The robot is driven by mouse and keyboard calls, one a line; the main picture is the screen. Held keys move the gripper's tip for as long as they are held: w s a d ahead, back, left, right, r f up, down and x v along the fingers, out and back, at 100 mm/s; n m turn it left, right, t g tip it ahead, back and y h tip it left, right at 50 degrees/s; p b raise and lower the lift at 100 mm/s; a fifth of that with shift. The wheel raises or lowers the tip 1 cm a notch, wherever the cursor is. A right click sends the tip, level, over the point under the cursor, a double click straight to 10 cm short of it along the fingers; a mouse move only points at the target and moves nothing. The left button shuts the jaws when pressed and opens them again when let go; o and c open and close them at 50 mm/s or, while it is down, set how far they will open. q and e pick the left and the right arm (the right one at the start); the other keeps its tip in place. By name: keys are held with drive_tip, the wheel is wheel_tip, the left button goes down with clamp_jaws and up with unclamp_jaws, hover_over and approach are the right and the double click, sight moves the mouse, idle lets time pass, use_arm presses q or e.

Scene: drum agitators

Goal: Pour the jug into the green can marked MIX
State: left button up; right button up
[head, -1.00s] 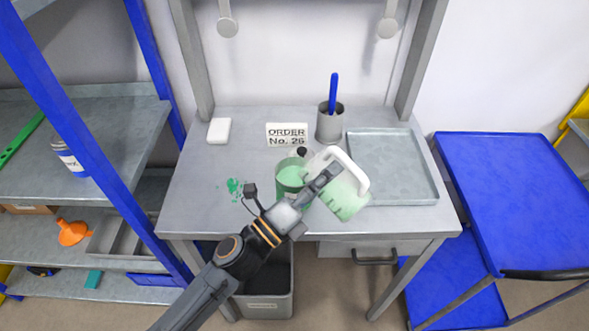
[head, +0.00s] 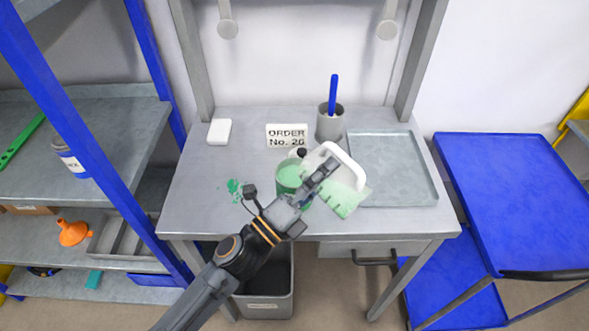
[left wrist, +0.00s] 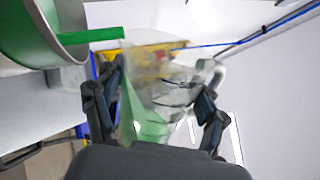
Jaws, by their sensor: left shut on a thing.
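The clear jug (head: 350,192) with a white rim and handle is strongly tilted beside and over the green can on the workbench, with green liquid low inside it. My left gripper (head: 322,172) is shut on the jug. The green can (head: 281,186) stands upright and holds green liquid; its marking is hidden or unreadable here. In the left wrist view, the jug (left wrist: 150,70) sits between my fingers, and a green stream (left wrist: 95,36) runs from its mouth into the can (left wrist: 22,50). My right gripper is not in view.
A green splash (head: 235,187) lies on the bench (head: 200,205) left of the can. An order sign (head: 287,135), a grey pot (head: 330,125) with a blue stick and a shallow tray (head: 432,190) stand close by. A white block (head: 220,131) lies at back left.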

sight(316, 160)
use_arm(q)
drive_tip(key=shift+w+a+r+n+t+p, duration=0.2)
drive_tip(key=shift+w+a+r+n+p, duration=0.15)
drive_tip(key=shift+r+n+p, duration=0.2)
drive_tip(key=shift+w+a+r+n+t+p, duration=0.2)
drive_tip(key=shift+w+a+r+n+p, duration=0.1)
drive_tip(key=shift+r+n+p, duration=0.2)
drive_tip(key=shift+w+a+r+n+y+p, duration=0.2)
drive_tip(key=shift+n+y+p, duration=0.35)
drive_tip(key=shift+n, duration=0.4)
